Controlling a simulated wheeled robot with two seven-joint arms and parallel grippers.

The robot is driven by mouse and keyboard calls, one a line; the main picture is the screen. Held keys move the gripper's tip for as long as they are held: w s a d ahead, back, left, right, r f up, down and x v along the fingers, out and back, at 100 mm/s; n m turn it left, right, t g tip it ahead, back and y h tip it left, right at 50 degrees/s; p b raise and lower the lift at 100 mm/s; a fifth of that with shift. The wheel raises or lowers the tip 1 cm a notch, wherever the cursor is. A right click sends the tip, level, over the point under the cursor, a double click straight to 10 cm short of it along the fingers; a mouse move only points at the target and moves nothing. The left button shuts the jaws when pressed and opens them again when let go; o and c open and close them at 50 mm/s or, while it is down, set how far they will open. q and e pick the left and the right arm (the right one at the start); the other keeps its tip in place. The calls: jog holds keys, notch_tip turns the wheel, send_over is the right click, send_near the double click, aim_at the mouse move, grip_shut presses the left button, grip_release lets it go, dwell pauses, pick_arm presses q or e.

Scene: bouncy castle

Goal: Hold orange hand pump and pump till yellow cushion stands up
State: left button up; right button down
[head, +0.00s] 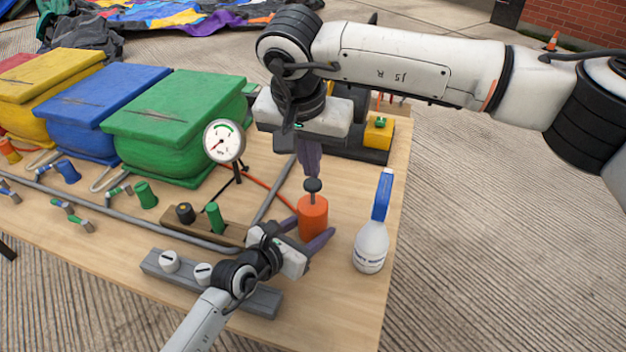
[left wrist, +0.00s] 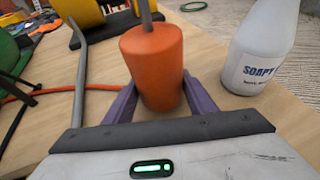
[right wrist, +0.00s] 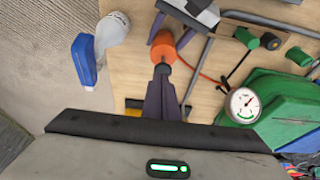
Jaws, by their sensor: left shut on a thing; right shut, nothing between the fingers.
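The orange hand pump (head: 313,217) stands upright on the wooden table, with a dark knob (head: 312,185) on a thin rod above it. My left gripper (head: 308,234) is shut on the pump body, a purple finger on each side; this also shows in the left wrist view (left wrist: 157,75). My right gripper (head: 311,174) points down, fingers together and empty, right over the knob; I cannot tell whether it touches. In the right wrist view its fingertips (right wrist: 162,72) are at the knob. The yellow cushion (head: 45,85) is a lidded, box-like shape at the far left, partly behind the blue one.
A soap spray bottle (head: 371,240) stands close right of the pump. A pressure gauge (head: 224,141) stands left, its needle pointing lower left. Blue (head: 95,115) and green (head: 180,125) cushions fill the left. A grey bar with white knobs (head: 212,282) lies in front.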

jog(key=v, duration=0.5)
jog(key=shift+s+r, duration=0.1)
jog(key=shift+r, duration=0.25)
dwell(0.8)
pick_arm(q)
jog(key=o, duration=1.5)
jog(key=shift+c, duration=0.2)
